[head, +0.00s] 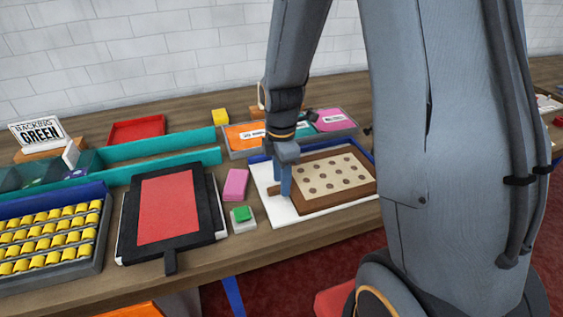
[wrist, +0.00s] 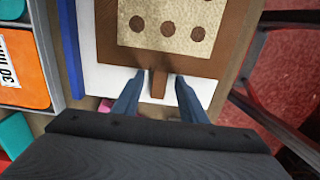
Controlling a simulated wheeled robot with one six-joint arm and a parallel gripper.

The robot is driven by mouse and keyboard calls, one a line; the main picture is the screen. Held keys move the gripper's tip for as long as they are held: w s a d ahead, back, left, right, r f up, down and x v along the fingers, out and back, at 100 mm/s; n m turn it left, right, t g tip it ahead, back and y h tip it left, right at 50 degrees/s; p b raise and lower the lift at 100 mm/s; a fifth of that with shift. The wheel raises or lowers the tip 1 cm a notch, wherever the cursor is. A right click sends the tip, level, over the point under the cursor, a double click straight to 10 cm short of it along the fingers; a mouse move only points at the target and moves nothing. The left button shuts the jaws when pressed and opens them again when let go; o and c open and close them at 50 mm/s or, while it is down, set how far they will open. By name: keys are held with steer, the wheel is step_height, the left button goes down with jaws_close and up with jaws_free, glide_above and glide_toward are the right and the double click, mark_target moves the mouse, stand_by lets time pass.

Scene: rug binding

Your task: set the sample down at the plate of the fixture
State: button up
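The sample, a beige piece with brown dots in a brown border (head: 338,176), lies over the white plate (head: 263,176) of the fixture, which has a blue edge along its back and side. It appears to rest flat on the plate. My gripper (head: 285,190) is at its left end. In the wrist view the sample's brown border (wrist: 150,58) has a short brown tab (wrist: 159,86). My gripper's two fingers (wrist: 161,80) stand on either side of this tab, with a gap showing at each side. The gripper looks open around the tab.
A black frame with a red panel (head: 168,208), a pink block (head: 236,185) and a green button (head: 242,213) lie left of the fixture. A tray with orange and pink cards (head: 335,120) is behind it. Yellow spools (head: 50,238) fill a rack at far left.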

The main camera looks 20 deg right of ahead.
step_height(320, 180, up, 10)
steer(key=b, duration=0.2)
steer(key=s+f+m, duration=0.2)
steer(key=s+m, duration=0.2)
steer(key=m, duration=0.5)
steer(key=s+f+m+t, duration=0.1)
steer(key=s+f+m, duration=0.1)
steer(key=s+m, duration=0.3)
steer(key=m, duration=0.4)
steer(key=shift+s+f, duration=0.15)
